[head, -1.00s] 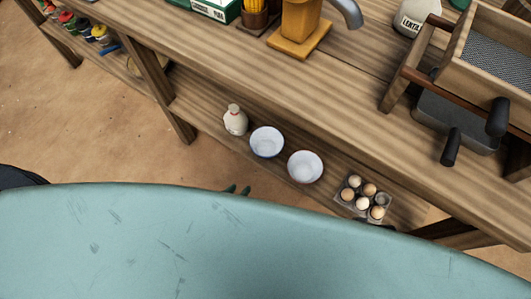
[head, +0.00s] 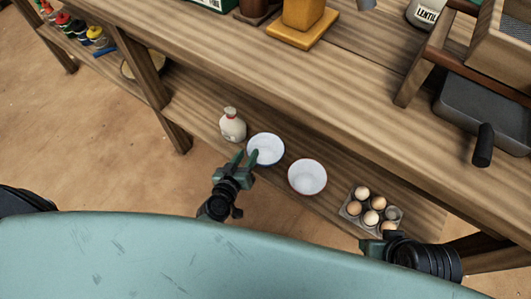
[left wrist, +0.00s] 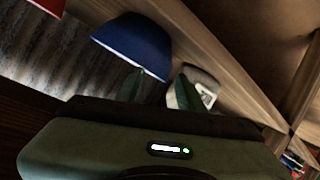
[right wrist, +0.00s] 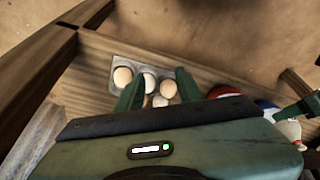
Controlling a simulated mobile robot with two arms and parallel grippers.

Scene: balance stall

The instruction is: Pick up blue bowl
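The blue bowl, white inside with a blue rim (head: 268,147), stands upright on the lower shelf. Its blue outside fills the upper middle of the left wrist view (left wrist: 135,42). My left gripper (head: 245,156) is open at the bowl's near-left edge; in the head view one fingertip overlaps the bowl and the other is outside it. In the left wrist view the fingertips (left wrist: 161,76) are apart near the rim. I cannot tell whether they touch it. My right gripper (right wrist: 160,76) is open and empty, in front of the egg carton (right wrist: 103,75).
A red-rimmed white bowl (head: 307,177) stands right of the blue bowl, with a gap. A white bottle (head: 233,126) stands close on its left. The egg carton (head: 352,215) is at the shelf's right. The upper counter (head: 300,90) overhangs behind.

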